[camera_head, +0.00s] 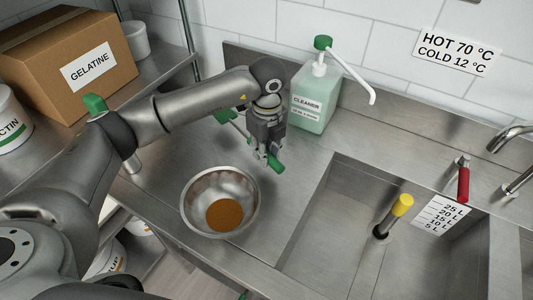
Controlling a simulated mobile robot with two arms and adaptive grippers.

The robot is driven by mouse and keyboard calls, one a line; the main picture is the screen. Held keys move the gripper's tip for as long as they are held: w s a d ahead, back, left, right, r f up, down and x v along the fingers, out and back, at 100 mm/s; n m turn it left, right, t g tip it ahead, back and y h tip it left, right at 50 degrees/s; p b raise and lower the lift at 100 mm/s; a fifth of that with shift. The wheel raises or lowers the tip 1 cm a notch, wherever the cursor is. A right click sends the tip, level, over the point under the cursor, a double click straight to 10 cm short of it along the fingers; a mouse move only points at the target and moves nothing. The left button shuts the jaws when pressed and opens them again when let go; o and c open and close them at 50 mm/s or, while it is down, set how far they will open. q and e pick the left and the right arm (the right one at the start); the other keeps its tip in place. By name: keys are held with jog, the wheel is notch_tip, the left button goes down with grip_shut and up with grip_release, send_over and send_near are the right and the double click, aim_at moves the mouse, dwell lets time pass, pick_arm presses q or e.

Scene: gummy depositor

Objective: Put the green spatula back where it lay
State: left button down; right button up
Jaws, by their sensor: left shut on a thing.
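My left gripper (265,152) reaches in from the left and is shut on the green spatula, above the counter behind the steel bowl. One green end of the spatula (275,163) sticks out at the fingertips. Another green part and a thin pale shaft show to the left behind the gripper; the middle is hidden by the gripper. I cannot tell whether the spatula touches the counter. The steel bowl (191,207) holds an orange-brown mass and stands in front of the gripper. My right gripper is not in view.
A cleaner bottle (315,97) with a green pump stands behind the gripper. The sink (350,215) lies to the right, with a yellow-topped standpipe (394,215) and a red-handled tap (463,180). A gelatine box (68,62) stands on the left shelf. Counter between bowl and sink is clear.

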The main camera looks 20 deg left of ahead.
pick_arm(q)
jog(key=shift+w+a+f, duration=0.2)
jog(key=shift+w+f, duration=0.5)
jog(key=shift+f, duration=0.25)
notch_tip(320, 180, down, 3)
jog(key=shift+r+p, duration=0.1)
jog(key=shift+p, duration=0.9)
jog(key=shift+f, duration=0.2)
jog(key=shift+f, duration=0.1)
jog(key=c, duration=1.3)
grip_release()
